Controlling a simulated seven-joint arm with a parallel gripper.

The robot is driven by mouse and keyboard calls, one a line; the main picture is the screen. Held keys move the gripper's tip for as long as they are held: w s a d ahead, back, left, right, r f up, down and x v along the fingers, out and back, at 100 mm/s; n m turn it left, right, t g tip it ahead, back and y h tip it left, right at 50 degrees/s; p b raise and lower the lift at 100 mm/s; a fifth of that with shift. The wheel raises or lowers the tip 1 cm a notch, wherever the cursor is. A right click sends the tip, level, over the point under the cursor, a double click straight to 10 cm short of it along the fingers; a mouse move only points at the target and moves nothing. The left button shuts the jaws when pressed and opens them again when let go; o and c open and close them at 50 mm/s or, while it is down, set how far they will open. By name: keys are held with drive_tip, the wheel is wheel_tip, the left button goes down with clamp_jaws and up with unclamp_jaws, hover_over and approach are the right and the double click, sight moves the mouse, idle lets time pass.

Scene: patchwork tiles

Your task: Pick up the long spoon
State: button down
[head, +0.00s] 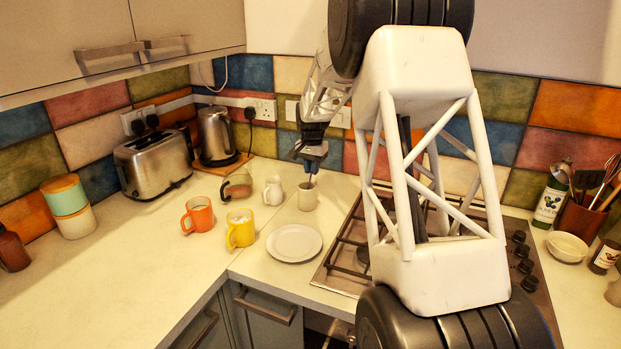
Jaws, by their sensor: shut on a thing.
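My gripper (311,169) points down just above a small cream mug (308,198) on the counter, left of the hob. It is shut on the long spoon (310,180), of which only a short thin bit shows between the fingertips and the mug's mouth. The rest of the spoon is hidden by the fingers and the mug wall. I cannot tell whether its lower end touches the mug's bottom.
The hob (345,250) is to the right. The left counter's front is clear.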

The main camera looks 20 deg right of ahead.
drive_tip(key=shift+r, duration=5)
drive_tip(key=shift+a, duration=0.1)
